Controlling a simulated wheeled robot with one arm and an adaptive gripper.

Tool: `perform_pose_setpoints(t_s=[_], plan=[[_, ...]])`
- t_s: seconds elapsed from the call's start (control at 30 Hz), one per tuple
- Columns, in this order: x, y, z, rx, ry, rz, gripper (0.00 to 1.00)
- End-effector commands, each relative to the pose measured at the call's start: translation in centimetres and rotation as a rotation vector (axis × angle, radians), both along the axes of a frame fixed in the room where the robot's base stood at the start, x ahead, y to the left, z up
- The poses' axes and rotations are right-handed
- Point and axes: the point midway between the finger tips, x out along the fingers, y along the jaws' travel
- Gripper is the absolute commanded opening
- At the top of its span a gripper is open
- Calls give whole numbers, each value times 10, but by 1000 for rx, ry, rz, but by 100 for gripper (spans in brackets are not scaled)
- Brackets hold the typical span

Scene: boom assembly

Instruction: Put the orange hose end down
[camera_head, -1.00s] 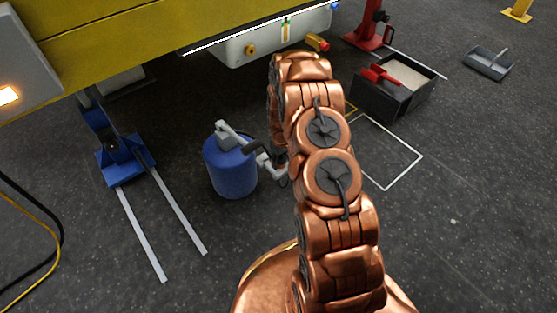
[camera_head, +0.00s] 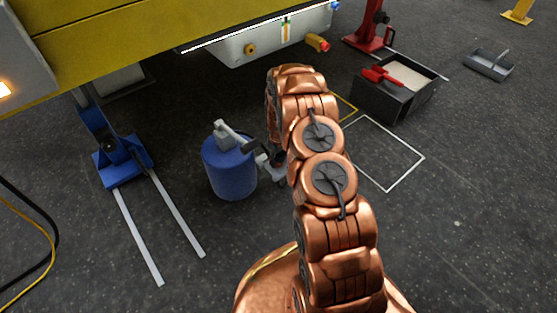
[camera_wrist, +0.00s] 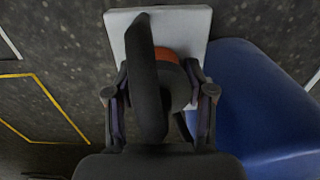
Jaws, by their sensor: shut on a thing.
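The orange hose end (camera_wrist: 167,55) shows as a small orange patch between the fingers of my gripper (camera_wrist: 157,85) in the wrist view. A thick black part, which looks like the hose, crosses in front and hides much of it. My gripper is shut on the hose end. A pale grey plate (camera_wrist: 195,24) lies behind it; I cannot tell whether the hose end touches the plate. In the head view my gripper (camera_head: 270,165) is low, just right of a blue drum (camera_head: 230,172), mostly hidden by my arm. The hose end is not distinguishable there.
The blue drum also fills the right of the wrist view (camera_wrist: 260,95). A blue stand (camera_head: 122,160) is at left, and a yellow boom (camera_head: 130,38) spans the top left. A black bin (camera_head: 395,97) stands upper right.

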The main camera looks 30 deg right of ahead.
Motion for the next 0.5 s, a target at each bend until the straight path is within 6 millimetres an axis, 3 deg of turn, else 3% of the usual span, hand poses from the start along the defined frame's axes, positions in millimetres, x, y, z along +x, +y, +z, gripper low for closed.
perform_pose_setpoints(t_s=[0.17,0.2,0.43,0.5], plan=[[0,0,-1,0,0,0,0],[0,0,-2,0,0,0,54],[0,0,-1,0,0,0,78],[0,0,-1,0,0,0,78]])
